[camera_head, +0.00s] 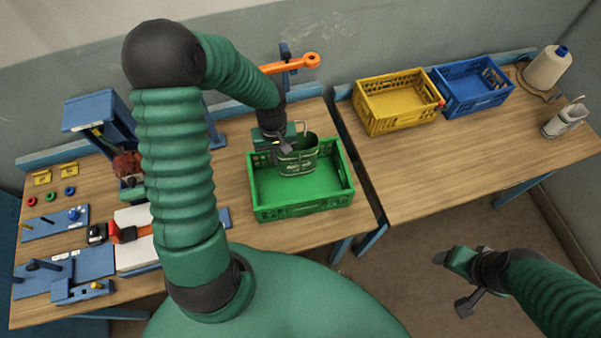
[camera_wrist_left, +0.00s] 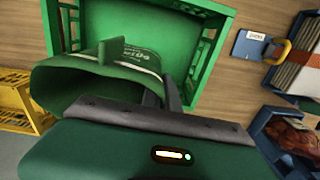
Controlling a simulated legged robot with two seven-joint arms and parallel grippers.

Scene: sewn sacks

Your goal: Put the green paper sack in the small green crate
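The green paper sack (camera_head: 298,160) hangs upright, mouth up, inside the outline of the small green crate (camera_head: 303,210), near its back. I cannot tell whether its bottom touches the crate floor. My left gripper (camera_head: 284,145) is shut on the sack's upper edge. In the left wrist view the open sack (camera_wrist_left: 85,88) is close to the gripper (camera_wrist_left: 145,75), with printed lettering on its side, and the crate (camera_wrist_left: 205,18) lies behind it. My right gripper (camera_head: 457,284) is open and empty, over the floor in front of the right table.
A yellow crate (camera_head: 399,112) and a blue crate (camera_head: 472,96) stand at the back of the right table (camera_head: 430,168). A thread cone (camera_head: 546,70) and a pale sack (camera_head: 565,120) are at far right. Tools and blue fixtures (camera_head: 55,222) crowd the left table. The right table's front is clear.

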